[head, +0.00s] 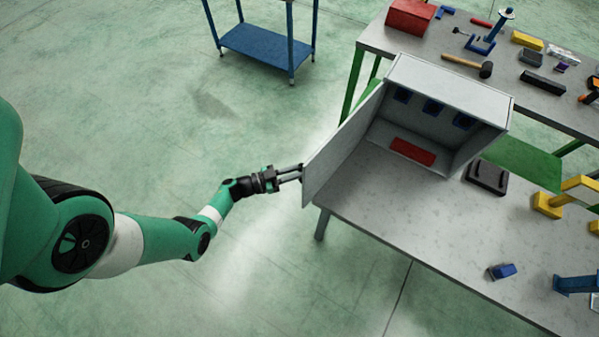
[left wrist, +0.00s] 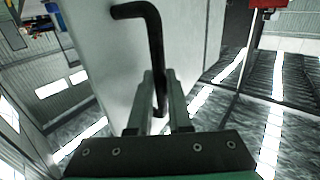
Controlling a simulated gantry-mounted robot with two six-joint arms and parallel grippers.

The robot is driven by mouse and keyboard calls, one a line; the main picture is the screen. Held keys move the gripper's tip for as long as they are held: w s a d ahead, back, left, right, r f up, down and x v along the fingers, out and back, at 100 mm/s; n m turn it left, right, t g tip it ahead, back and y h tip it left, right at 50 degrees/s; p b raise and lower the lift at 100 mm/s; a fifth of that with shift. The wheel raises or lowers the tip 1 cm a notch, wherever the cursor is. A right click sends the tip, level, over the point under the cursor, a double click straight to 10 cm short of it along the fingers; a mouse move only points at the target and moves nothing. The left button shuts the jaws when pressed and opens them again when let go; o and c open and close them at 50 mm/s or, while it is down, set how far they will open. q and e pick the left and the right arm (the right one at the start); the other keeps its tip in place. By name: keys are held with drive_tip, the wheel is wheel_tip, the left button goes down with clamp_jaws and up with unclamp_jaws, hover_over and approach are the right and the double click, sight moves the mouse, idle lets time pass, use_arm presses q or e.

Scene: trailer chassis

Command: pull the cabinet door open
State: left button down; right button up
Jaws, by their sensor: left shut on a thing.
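The grey cabinet (head: 455,88) stands on the workbench, with its front open to view. Its door (head: 335,150) hangs open on the left side, swung out past the bench's left edge. My left gripper (head: 300,172) is at the outer face of the door. In the left wrist view the door (left wrist: 110,60) shows as a pale panel with a black bent handle (left wrist: 154,40). The fingers of my left gripper (left wrist: 160,100) are shut on the lower part of this handle. The head view hides the handle. My right gripper is not in view.
Inside the cabinet are a red block (head: 412,151) and several dark blue items at the back. The workbench (head: 400,230) carries a black item (head: 487,177), a blue item (head: 502,271) and yellow parts. Another bench with tools stands behind. The floor left of the door is clear.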

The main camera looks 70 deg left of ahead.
use_arm(q)
drive_tip(key=shift+s+a+r+h, duration=0.1)
drive_tip(key=shift+a+r+h, duration=0.2)
drive_tip(key=shift+a+h, duration=0.15)
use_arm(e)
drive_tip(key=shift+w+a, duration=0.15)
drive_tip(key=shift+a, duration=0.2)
use_arm(q)
drive_tip(key=c, duration=0.8)
unclamp_jaws()
drive_tip(key=shift+s+f, duration=0.1)
drive_tip(key=shift+c, duration=0.2)
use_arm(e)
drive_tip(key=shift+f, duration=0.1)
use_arm(q)
drive_tip(key=s+a, duration=0.1)
drive_tip(key=s, duration=1)
drive_tip(key=shift+s, duration=0.3)
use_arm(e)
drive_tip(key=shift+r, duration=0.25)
use_arm(q)
drive_tip(key=shift+a, duration=0.15)
